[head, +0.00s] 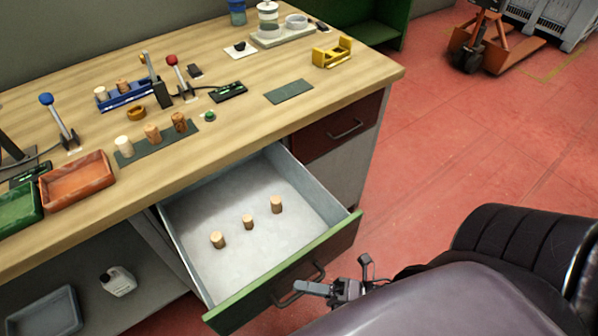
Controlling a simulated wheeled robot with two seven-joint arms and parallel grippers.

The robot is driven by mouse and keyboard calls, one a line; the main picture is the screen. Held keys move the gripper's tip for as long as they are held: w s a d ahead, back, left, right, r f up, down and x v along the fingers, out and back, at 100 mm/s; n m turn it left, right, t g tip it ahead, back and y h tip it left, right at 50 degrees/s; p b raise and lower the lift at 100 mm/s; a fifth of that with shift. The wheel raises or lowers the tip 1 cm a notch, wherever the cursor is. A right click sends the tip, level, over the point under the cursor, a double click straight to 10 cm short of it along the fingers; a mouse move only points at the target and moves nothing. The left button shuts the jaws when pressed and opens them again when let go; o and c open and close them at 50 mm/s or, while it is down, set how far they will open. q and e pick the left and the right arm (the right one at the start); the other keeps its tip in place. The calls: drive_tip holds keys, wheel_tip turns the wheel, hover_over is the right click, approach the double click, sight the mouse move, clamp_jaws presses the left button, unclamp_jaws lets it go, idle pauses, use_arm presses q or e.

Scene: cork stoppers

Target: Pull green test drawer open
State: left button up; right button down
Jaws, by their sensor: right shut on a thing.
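The green test drawer (283,268) stands far out from under the wooden workbench. Its front has a green top edge and a dark handle (287,298). Three corks stand inside: a left cork (218,240), a middle cork (248,222) and a right cork (276,204). My right gripper (314,287) is at the drawer front, shut on the handle. My left gripper is not in view.
A dark red drawer (338,130) is shut at the right. The bench top (235,125) holds several corks on a dark mat (155,143), an orange tray (77,181), a green tray (18,209) and a yellow holder (332,52). Red floor (440,150) lies open at the right.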

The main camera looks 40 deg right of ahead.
drive_tip(key=shift+s, duration=0.1)
idle(0.3)
drive_tip(key=c, duration=1.5)
unclamp_jaws()
drive_tip(key=v, duration=0.8)
drive_tip(key=shift+b, duration=0.4)
